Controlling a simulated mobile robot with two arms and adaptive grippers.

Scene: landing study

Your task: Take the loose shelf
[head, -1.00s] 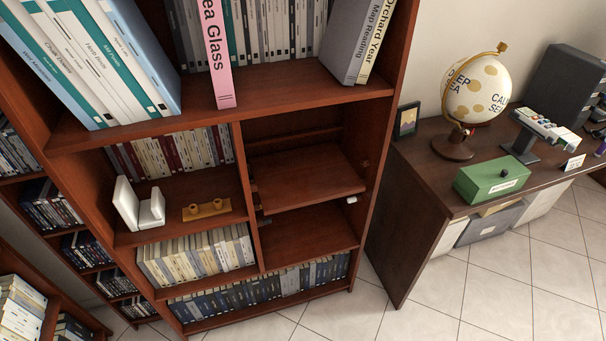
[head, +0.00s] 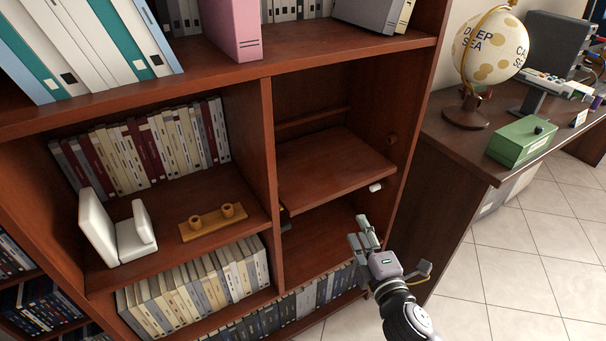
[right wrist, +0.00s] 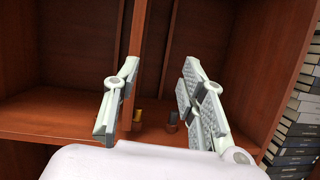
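The loose shelf (head: 335,163) is a reddish-brown board lying about level in the right compartment of the bookcase. A small white peg (head: 376,187) shows by its right front corner, and a brown peg (head: 392,139) sits higher on the side panel. My right gripper (head: 358,229) is below and in front of the shelf, apart from it, at the compartment's lower opening. In the right wrist view its fingers (right wrist: 160,70) are spread with nothing between them; wood panels and two small pegs (right wrist: 172,122) lie beyond. My left gripper is not in view.
The divider (head: 262,150) bounds the compartment on the left. Left of it are a white bookend (head: 118,235) and a wooden holder (head: 212,220). Dark books (head: 300,308) fill the row below. A desk (head: 450,140) with a globe (head: 490,48) and green box (head: 522,141) stands right.

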